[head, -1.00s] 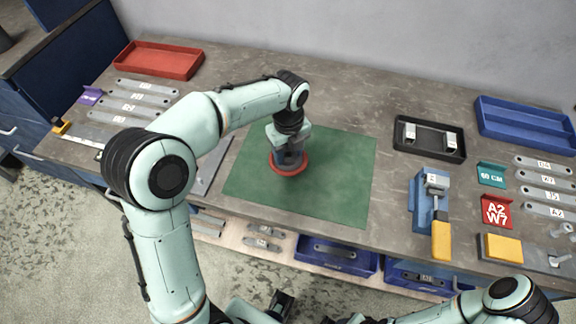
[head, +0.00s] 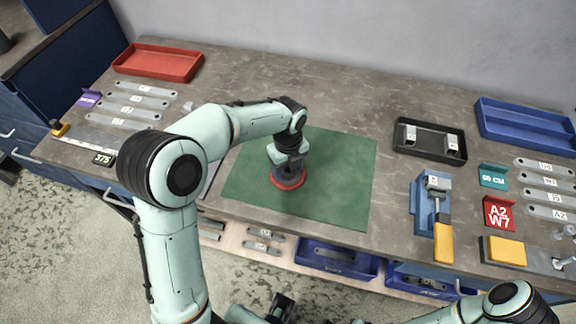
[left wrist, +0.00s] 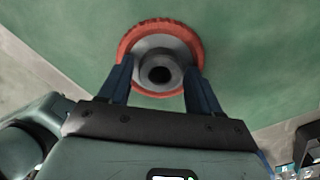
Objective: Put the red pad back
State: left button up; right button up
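The red pad (head: 285,184) is a round red disc with a grey hub, at the left part of the green mat (head: 340,190). My left gripper (head: 287,172) points down over it. In the left wrist view, the two fingers of my left gripper (left wrist: 160,72) lie on either side of the hub of the red pad (left wrist: 135,36), seemingly closed on it. I cannot tell whether the pad touches the mat or hangs just above it. My right arm shows at the bottom right of the head view; its gripper is out of view.
A red tray (head: 160,62) and labelled strips (head: 132,99) lie left. A black tray (head: 430,139), blue clamp (head: 424,205), red sign (head: 498,213), yellow block (head: 506,250) and blue tray (head: 525,125) stand right. The mat's right part is clear.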

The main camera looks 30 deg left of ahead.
aim_at(288, 170)
pick_arm(q)
jog(key=shift+o, duration=0.2)
jog(key=shift+r, duration=0.1)
jog(key=shift+r, duration=0.3)
notch_tip(288, 170, up, 12)
jog(key=p, duration=0.2)
jog(key=shift+f, duration=0.2)
pick_arm(e)
jog(key=shift+w+r, duration=0.25)
jog(key=shift+r, duration=0.3)
jog(key=shift+w+r, duration=0.25)
jog(key=shift+r, duration=0.3)
